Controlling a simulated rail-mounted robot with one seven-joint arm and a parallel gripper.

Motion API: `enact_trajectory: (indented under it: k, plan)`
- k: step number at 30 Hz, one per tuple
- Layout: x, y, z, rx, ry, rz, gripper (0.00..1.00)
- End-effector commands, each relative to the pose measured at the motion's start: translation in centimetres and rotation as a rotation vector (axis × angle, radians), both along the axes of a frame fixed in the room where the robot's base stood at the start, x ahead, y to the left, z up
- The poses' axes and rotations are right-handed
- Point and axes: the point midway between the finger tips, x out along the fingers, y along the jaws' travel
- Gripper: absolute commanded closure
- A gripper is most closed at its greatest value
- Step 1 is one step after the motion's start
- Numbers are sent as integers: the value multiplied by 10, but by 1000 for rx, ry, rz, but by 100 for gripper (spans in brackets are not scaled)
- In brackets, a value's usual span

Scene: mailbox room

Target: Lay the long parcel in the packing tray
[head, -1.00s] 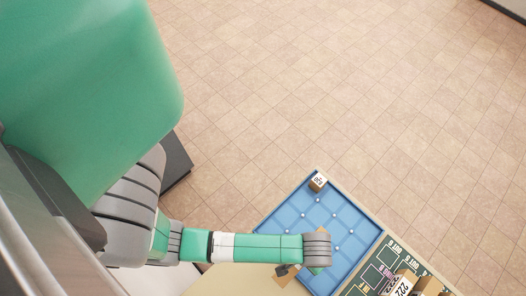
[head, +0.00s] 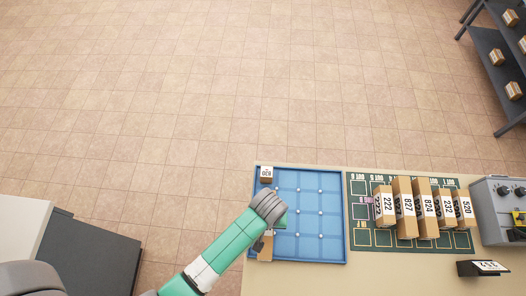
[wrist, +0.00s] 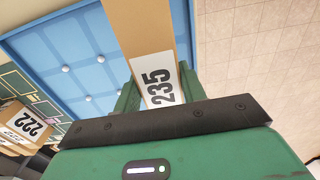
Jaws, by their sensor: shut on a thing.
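My gripper (wrist: 158,90) is shut on a long brown parcel labelled 235 (wrist: 140,28), one finger on each side. In the head view the parcel (head: 265,246) shows in part below my wrist, which hides the rest. The blue packing tray (head: 343,215) lies on the table, with low walls and small white knobs on its floor. My gripper and the parcel are over the tray's left side. The tray also shows in the wrist view (wrist: 50,50), beneath the parcel. I cannot tell whether the parcel touches the tray floor.
Right of the tray, several numbered parcels (head: 403,208) stand on a green marked mat (head: 358,238). A grey machine (head: 497,210) is further right. The tray's middle and right are clear.

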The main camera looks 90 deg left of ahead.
Motion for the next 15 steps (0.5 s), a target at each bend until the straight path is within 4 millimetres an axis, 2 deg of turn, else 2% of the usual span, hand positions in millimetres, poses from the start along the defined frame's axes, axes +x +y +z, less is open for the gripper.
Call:
enact_trajectory:
  k: [3,8,10,15]
  plan:
    - [-4,15,-1,1,-1,0,94]
    - [-5,20,-2,1,-1,0,94]
    - [-8,31,-2,1,-1,3,94]
    - [-9,30,-32,-2,0,0,94]
